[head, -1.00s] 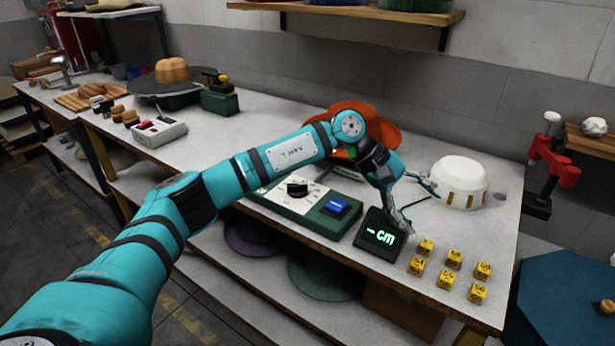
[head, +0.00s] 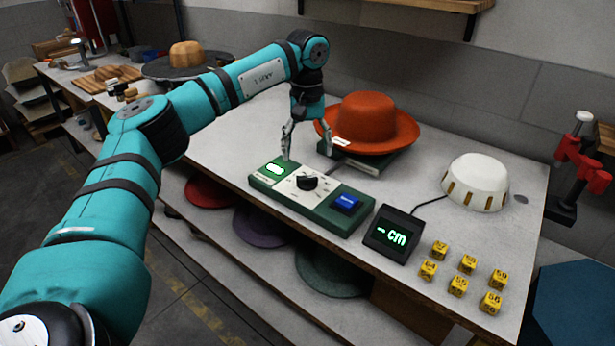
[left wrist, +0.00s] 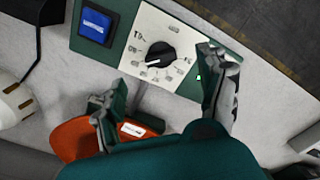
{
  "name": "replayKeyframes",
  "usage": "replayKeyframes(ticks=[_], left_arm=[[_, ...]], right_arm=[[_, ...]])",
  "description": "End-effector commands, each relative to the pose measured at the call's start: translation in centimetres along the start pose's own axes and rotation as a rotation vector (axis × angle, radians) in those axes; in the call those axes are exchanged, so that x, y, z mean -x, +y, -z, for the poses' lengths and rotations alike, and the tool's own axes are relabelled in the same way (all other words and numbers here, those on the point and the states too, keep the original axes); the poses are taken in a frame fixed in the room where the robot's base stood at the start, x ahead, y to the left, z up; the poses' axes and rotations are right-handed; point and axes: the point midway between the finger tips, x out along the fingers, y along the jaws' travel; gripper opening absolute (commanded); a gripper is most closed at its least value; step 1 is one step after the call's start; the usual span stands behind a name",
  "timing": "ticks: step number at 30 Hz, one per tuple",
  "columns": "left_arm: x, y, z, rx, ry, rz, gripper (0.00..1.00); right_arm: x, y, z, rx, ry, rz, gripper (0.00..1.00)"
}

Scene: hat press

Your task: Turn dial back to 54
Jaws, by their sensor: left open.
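The black dial (head: 307,182) sits on the white face of the green control box (head: 330,216), with a lit green display at the box's left end and a blue button (head: 346,202) at its right. It also shows in the left wrist view as a black dial (left wrist: 160,56) with small marks around it, too small to read. My left gripper (head: 306,150) is open and empty above and behind the box. In the left wrist view the fingers of my left gripper (left wrist: 163,105) are spread, with the dial lying beyond the gap between them. My right gripper is not in view.
An orange hat (head: 367,122) stands on a green base just behind the box. The bench front edge is close to the box.

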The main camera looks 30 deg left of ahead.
Motion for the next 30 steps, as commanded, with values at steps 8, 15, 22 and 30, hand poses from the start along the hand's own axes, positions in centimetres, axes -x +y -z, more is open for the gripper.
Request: replayKeyframes(ticks=[8,15,22,30], left_arm=[[-5.7,0.0,-0.1,0.0,-0.002,0.002,0.75],[-8.1,0.0,0.0,0.001,-0.001,0.0,0.75],[-8.4,0.0,0.0,0.001,0.0,-0.001,0.75],[-8.4,0.0,0.0,0.001,0.0,-0.001,0.53]], right_arm=[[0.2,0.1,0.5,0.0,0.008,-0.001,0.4],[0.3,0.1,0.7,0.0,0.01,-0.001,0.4],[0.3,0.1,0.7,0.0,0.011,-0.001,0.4],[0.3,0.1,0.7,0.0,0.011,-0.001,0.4]])
